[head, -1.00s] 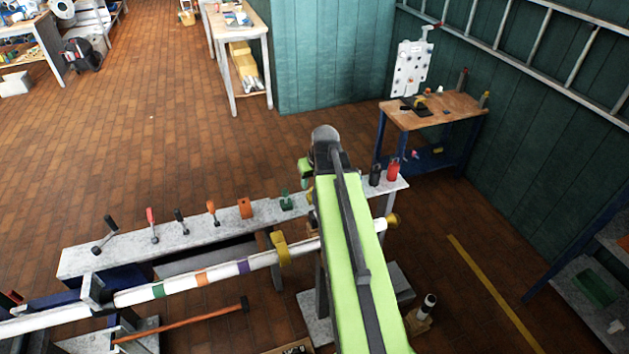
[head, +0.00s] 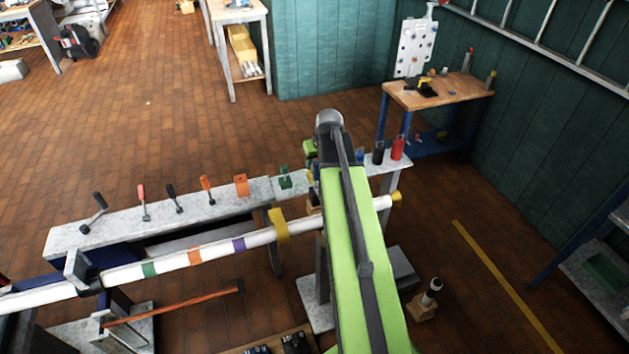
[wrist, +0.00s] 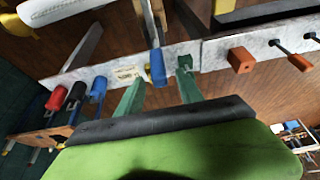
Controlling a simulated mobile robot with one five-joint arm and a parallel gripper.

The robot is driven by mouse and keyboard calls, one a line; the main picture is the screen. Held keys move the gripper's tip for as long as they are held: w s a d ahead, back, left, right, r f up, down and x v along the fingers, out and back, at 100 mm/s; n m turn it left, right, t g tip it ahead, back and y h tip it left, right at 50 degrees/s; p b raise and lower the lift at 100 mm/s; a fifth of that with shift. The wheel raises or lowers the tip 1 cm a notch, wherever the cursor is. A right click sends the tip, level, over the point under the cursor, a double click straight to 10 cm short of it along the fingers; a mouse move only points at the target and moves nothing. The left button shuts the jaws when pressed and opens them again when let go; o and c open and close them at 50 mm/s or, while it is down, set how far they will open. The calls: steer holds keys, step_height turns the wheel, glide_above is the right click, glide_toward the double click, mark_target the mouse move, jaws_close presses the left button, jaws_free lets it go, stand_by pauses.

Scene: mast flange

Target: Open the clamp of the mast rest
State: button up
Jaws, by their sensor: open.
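The mast is a white pole (head: 200,255) with green, orange and purple bands, a yellow collar (head: 279,226) and a yellow end cap (head: 396,197). A grey bracket (head: 77,268) stands by it at the left. In the wrist view, a grey lever with a blue grip (wrist: 158,67) reaches down from the top; it looks like the clamp's lever. My gripper (wrist: 158,82) is open, its green fingers to either side of the blue grip in the picture. I cannot tell how deep the grip sits between them. My arm hides most of this in the head view.
A wooden-topped table (head: 440,92) stands by the green wall.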

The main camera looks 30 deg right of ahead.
steer(key=b+x, duration=0.3)
steer(key=x, duration=0.2)
steer(key=shift+f, duration=0.25)
steer(key=shift+r, duration=0.1)
steer(key=shift+c, duration=0.4)
jaws_close()
stand_by(0.4)
